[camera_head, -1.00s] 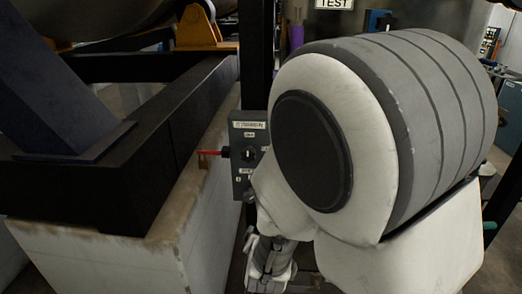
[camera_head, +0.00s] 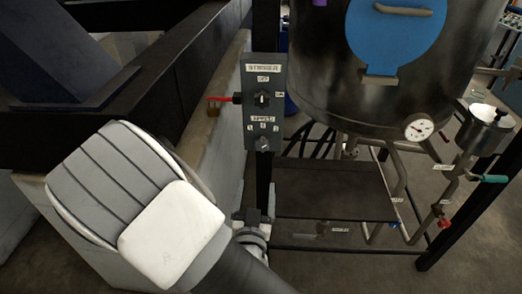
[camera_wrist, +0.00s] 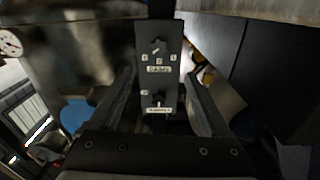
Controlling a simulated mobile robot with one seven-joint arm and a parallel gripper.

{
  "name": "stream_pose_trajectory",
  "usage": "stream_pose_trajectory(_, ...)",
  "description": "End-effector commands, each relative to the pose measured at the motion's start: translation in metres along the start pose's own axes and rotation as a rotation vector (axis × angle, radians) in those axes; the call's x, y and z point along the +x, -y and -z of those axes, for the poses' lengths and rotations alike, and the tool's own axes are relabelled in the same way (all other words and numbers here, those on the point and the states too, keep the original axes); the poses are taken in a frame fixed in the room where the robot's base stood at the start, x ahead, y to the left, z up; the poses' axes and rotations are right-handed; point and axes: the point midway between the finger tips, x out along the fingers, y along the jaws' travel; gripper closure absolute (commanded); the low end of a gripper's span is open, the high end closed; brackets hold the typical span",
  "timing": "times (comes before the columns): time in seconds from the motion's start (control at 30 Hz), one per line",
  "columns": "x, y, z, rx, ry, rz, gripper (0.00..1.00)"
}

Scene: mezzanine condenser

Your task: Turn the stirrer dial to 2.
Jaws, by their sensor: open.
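The grey stirrer panel (camera_head: 252,75) is mounted on a dark post in the head view. It carries an upper OFF/ON knob (camera_head: 262,98) and a lower SPEED dial (camera_head: 263,143) with small number labels above it. The wrist view shows the panel upside down, with the speed dial (camera_wrist: 158,45) at the top and the other knob (camera_wrist: 158,96) below. I cannot tell where the dial's pointer stands. My gripper (camera_wrist: 162,77) is open and empty, its fingers on either side of the panel in that view. In the head view my gripper (camera_head: 252,216) is below the panel, apart from it.
A red lever (camera_head: 218,98) with a brass padlock sticks out left of the panel. A dark vessel (camera_head: 330,80) with a blue cover and a gauge (camera_head: 418,129) stands to the right, above pipes and valves. A pale plinth (camera_head: 185,150) is at the left.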

Motion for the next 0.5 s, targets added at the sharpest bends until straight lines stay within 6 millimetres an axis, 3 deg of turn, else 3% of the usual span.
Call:
stream_pose_trajectory(0.43, 0.024, -0.003, -0.004, 0.003, -0.001, -0.003, 0.19)
stream_pose_trajectory(0.5, 0.042, -0.003, 0.0, 0.0, -0.001, -0.005, 0.19)
